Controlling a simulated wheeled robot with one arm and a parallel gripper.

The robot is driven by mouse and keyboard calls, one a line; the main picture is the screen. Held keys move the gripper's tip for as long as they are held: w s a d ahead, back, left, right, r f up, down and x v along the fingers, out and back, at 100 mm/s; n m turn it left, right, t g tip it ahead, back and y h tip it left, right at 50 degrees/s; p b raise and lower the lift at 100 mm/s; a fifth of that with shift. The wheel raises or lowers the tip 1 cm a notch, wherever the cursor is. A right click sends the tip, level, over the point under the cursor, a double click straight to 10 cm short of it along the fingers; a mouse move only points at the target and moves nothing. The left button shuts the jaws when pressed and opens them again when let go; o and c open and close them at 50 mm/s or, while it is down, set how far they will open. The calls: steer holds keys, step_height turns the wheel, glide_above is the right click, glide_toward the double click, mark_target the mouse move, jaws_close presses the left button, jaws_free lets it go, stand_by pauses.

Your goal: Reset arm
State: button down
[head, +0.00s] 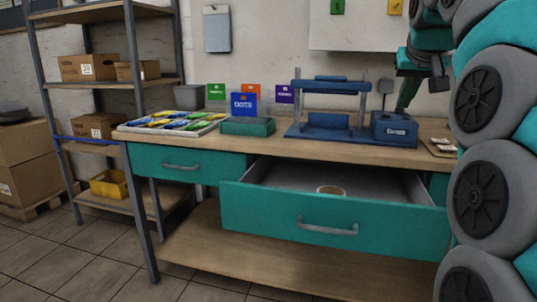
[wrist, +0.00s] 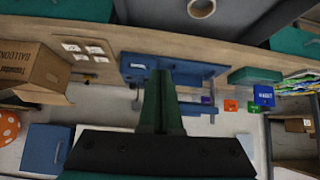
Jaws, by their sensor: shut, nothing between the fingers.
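My gripper (head: 402,107) is shut and empty. In the head view its dark green fingers point down, in front of or just above the blue box at the right end of the blue press (head: 330,133); I cannot tell whether they touch it. In the wrist view, which is upside down, the closed fingers (wrist: 160,80) cover part of the press (wrist: 190,72). My arm fills the right side of the head view and hides the bench's right end.
The workbench's teal drawer (head: 275,217) stands open with a tape-like ring (head: 330,190) inside. A cardboard box (wrist: 48,68) shows in the wrist view.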

steer(key=s+a+f+n+g+y, duration=0.1)
steer(key=s+a+f+g, duration=0.15)
steer(key=s+f, duration=0.35)
steer(key=s+a+f+g, duration=0.1)
steer(key=s+a+f, duration=0.25)
steer(key=f, duration=0.55)
steer(key=s+a+f+n+g+y, duration=0.1)
steer(key=s+a+f+g, duration=0.1)
steer(key=s+a+f, duration=0.4)
steer(key=s+a+f+g, duration=0.1)
steer(key=s+f+g, duration=0.4)
steer(key=s+f, duration=1.6)
steer(key=shift+s+a, duration=0.25)
steer(key=shift+s, duration=0.85)
